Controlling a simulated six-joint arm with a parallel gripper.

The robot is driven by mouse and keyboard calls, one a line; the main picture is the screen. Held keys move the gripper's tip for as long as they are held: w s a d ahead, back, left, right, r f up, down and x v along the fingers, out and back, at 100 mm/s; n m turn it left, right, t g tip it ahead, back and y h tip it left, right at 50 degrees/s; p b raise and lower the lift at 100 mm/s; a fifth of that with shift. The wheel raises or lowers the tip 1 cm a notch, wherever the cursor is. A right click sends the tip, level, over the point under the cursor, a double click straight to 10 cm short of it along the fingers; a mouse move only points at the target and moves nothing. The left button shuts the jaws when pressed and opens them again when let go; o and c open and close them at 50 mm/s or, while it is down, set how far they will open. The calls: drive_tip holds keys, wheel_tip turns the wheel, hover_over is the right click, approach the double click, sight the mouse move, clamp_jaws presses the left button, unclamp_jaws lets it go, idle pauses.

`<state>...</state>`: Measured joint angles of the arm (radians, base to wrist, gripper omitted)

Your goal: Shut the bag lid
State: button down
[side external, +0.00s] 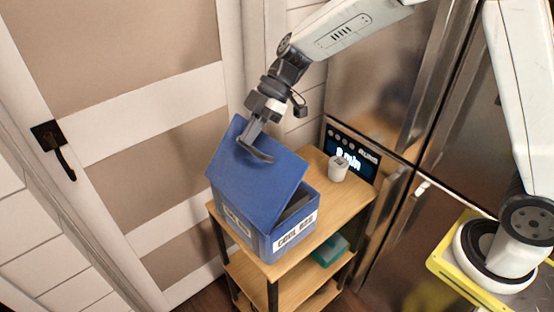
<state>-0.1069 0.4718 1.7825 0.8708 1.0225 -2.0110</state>
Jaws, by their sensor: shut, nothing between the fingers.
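A blue box-shaped bag (292,238) with white labels stands on the wooden top of a small shelf stand. Its blue lid (253,178) is raised and tilted, so part of the dark inside shows at the right. My gripper (262,155) is shut and empty, at the upper part of the lid. The fingers overlap the lid in the picture; I cannot tell whether they touch it or which side of it they are on.
The wooden stand (335,215) has a white cup (338,168) and a dark display panel (351,157) at its back. A teal item (330,250) lies on a lower shelf. Steel fridge doors (385,90) rise behind, and a panelled door (130,130) is at left.

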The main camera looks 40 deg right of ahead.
drive_tip(key=d+f+y, duration=0.1)
drive_tip(key=d+y, duration=0.1)
drive_tip(key=d, duration=0.1)
drive_tip(key=shift+d+f, duration=0.1)
drive_tip(key=shift+f, duration=0.3)
drive_tip(key=shift+w+d+f, duration=0.1)
drive_tip(key=shift+d+f, duration=1)
drive_tip(key=shift+f, duration=0.3)
drive_tip(key=shift+s+d+f, duration=0.1)
drive_tip(key=shift+d+f, duration=1)
drive_tip(key=shift+f, duration=0.25)
drive_tip(key=shift+w+d+f, duration=0.1)
drive_tip(key=shift+d+f, duration=1)
drive_tip(key=shift+f, duration=0.3)
drive_tip(key=shift+v, duration=3.9)
drive_tip(key=h, duration=0.4)
approach(264, 139)
drive_tip(key=d, duration=0.4)
drive_tip(key=shift+a+f, duration=0.25)
drive_tip(key=shift+f, duration=0.1)
